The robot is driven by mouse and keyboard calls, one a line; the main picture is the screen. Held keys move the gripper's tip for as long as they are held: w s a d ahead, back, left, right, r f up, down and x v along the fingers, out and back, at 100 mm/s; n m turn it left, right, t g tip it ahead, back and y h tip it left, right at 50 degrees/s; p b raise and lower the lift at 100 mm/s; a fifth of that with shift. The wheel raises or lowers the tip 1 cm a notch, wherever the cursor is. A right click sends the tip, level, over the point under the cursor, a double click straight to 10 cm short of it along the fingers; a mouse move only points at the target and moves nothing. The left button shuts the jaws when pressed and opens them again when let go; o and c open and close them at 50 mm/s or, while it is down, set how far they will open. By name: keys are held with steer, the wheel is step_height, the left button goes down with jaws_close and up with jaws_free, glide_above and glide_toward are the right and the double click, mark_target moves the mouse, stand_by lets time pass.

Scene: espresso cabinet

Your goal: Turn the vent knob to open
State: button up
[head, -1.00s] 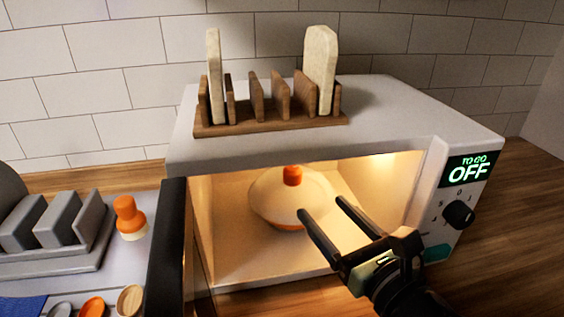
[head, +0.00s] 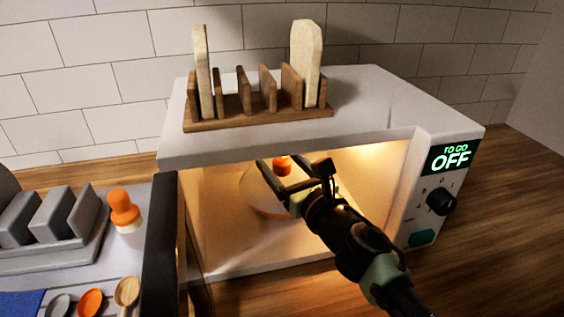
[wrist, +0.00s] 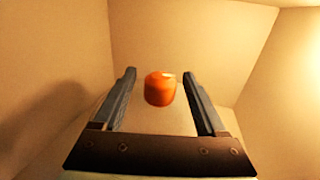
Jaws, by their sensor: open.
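The orange vent knob (head: 283,164) tops a pale domed lid (head: 257,192) inside the lit microwave. In the head view my arm hides part of the lid. My gripper (head: 270,168) is inside the microwave opening, at about the height of the knob. In the wrist view my gripper (wrist: 160,78) is open, and the orange knob (wrist: 160,89) shows between its two fingers, with a gap on each side. I see no contact with the knob.
The microwave (head: 395,120) has its dark-edged door (head: 163,245) open at the left. A wooden rack (head: 258,116) with two bread slices stands on top. The panel display (head: 452,158) reads OFF. An orange-topped shaker (head: 124,211) and several spoons are at the left.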

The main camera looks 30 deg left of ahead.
jaws_close()
steer(key=shift+f+m+t, duration=0.1)
steer(key=shift+m+t, duration=0.2)
steer(key=shift+m+t+h+p, duration=0.3)
steer(key=shift+m+t+h, duration=1.15)
steer(key=shift+t, duration=0.45)
jaws_free()
